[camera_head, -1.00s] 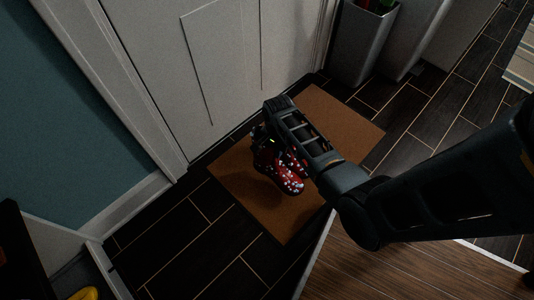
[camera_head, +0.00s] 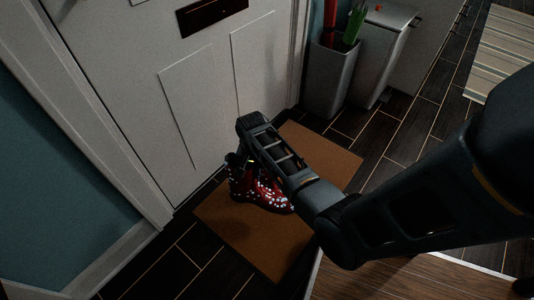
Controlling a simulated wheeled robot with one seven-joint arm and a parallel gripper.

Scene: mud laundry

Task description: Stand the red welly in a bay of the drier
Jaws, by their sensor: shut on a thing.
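The red welly (camera_head: 263,190) is dark red with pale spots. It is over the brown doormat (camera_head: 236,231) in front of the white door, its toe pointing right. My gripper (camera_head: 240,162) is shut on the welly near its top, and my arm hides part of the boot. The welly looks roughly upright. I cannot tell whether its sole touches the mat. No drier shows in this view.
The white door (camera_head: 140,110) stands close behind the welly. A striped rug (camera_head: 505,50) lies far right. Dark floor tiles (camera_head: 180,262) are clear at front left.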

